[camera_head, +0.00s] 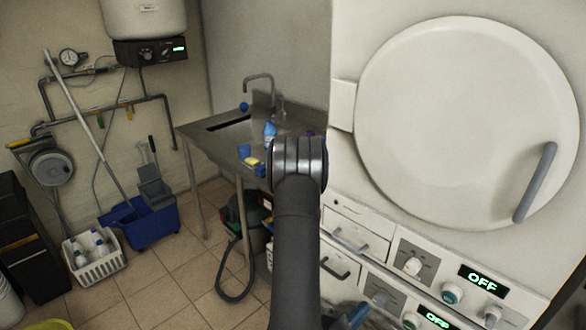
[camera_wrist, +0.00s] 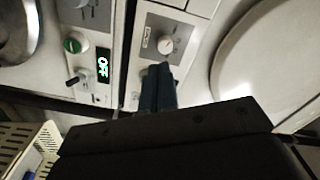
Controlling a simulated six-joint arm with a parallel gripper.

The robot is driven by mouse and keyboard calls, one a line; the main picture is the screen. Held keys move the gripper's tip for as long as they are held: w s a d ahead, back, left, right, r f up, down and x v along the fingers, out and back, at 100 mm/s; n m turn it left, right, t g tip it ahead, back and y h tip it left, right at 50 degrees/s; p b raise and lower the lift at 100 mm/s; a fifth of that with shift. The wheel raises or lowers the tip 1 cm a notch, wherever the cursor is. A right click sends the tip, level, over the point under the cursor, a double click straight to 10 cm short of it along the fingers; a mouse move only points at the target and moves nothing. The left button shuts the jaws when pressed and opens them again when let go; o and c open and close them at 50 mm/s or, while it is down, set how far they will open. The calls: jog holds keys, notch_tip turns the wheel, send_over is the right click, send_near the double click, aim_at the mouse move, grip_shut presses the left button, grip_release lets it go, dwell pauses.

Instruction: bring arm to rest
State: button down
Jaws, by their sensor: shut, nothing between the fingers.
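My gripper shows in the wrist view (camera_wrist: 158,80) as two dark blue fingers close together, shut and empty. The fingers are in front of a white machine panel, near a round dial (camera_wrist: 166,46); I cannot tell the exact gap. In the head view my arm rises from the bottom centre to a rounded joint in front of the machine.
A white machine with a round door (camera_head: 465,120) and OFF displays (camera_head: 482,279) stands close on the right. A steel sink table (camera_head: 205,136) is behind my arm. A blue bucket (camera_head: 150,225) and white basket (camera_head: 98,268) stand left. Tiled floor between is partly clear.

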jog(key=shift+x, duration=2.6)
jog(key=v, duration=0.5)
jog(key=shift+s+a, duration=0.1)
jog(key=shift+s, duration=0.1)
